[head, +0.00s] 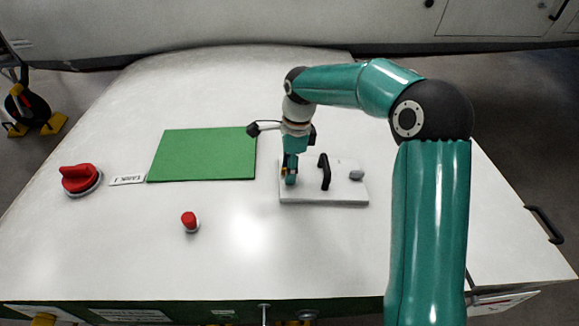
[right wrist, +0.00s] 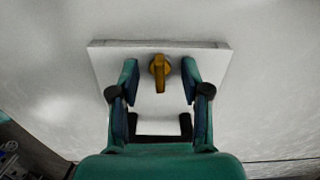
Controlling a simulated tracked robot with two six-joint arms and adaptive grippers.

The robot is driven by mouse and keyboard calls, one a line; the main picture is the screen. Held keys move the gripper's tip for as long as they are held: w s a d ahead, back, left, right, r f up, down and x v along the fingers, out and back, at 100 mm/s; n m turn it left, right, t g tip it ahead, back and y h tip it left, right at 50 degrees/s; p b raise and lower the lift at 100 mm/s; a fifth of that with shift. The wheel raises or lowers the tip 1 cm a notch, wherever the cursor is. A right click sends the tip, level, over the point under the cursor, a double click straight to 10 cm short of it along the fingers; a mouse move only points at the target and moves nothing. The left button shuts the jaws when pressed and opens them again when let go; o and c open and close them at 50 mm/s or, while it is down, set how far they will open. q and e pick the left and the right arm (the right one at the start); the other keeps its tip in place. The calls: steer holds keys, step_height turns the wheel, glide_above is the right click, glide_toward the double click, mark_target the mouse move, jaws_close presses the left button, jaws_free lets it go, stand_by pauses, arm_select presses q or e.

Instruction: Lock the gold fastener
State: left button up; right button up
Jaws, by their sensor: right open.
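The gold fastener (right wrist: 159,70) stands on a white plate (right wrist: 103,60) and shows between my right gripper's fingers in the right wrist view. My right gripper (right wrist: 160,82) is open, with one finger on each side of the fastener and a gap on both sides. In the head view my right gripper (head: 290,180) points down over the left part of the white plate (head: 345,198). There the fastener is mostly hidden by the gripper. My left gripper is not in view.
A black handle (head: 324,171) and a grey knob (head: 356,175) are on the plate right of my gripper. A green mat (head: 203,155), a red rotary knob (head: 80,179) and a red button (head: 189,221) are further left. The white surface in front is clear.

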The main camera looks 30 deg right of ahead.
steer(key=shift+d+r+p, duration=0.2)
steer(key=shift+r+p, duration=0.85)
steer(key=shift+r, duration=0.25)
steer(key=shift+d+r+p, duration=0.15)
steer(key=shift+r+p, duration=0.85)
steer(key=shift+r, duration=0.25)
steer(key=shift+c, duration=0.2)
